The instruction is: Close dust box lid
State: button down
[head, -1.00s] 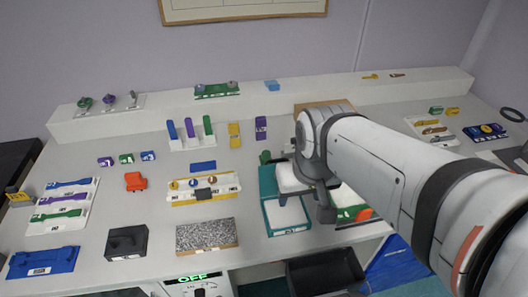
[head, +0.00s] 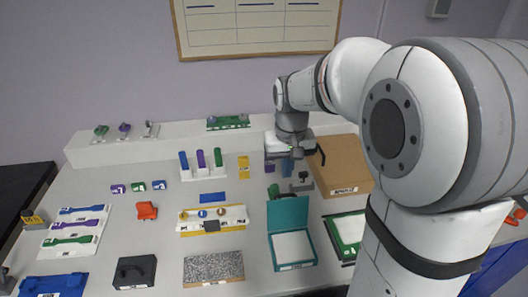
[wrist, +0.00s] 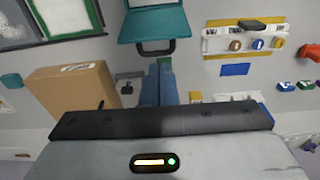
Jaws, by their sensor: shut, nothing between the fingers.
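The teal box (head: 302,267) looks like the dust box, though I cannot read its label. Its white interior is exposed. Its teal lid (head: 288,214) stands raised at the back edge, so the box is open. In the wrist view the teal lid (wrist: 152,24) is at the top, with a dark handle beside its edge. My gripper (head: 287,172) is beyond the lid, above the back of the table, pointing down. Its blue fingers (wrist: 158,72) are together and empty, apart from the lid in the picture.
A cardboard box (head: 345,165) stands right of my gripper. A green-framed tray (head: 346,232) lies right of the teal box. A rack with several upright coloured pieces (head: 201,166) and a white holder (head: 228,216) are to the left. A raised shelf (head: 170,140) runs along the back.

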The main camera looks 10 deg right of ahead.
aim_at(286, 209)
jog(key=w+f+g+p, duration=0.1)
jog(key=w+f, duration=0.3)
jog(key=w, duration=0.6)
jog(key=s+f+p, duration=0.3)
jog(key=s+f, duration=0.1)
jog(key=f, duration=0.4)
jog(key=shift+a+f+p, duration=0.25)
jog(key=shift+a+p, duration=0.05)
jog(key=shift+s, duration=0.15)
jog(key=shift+b, duration=0.35)
jog(key=shift+s+r+t+b, duration=0.25)
jog(key=shift+s+t+b, duration=0.05)
jog(key=shift+b, duration=0.2)
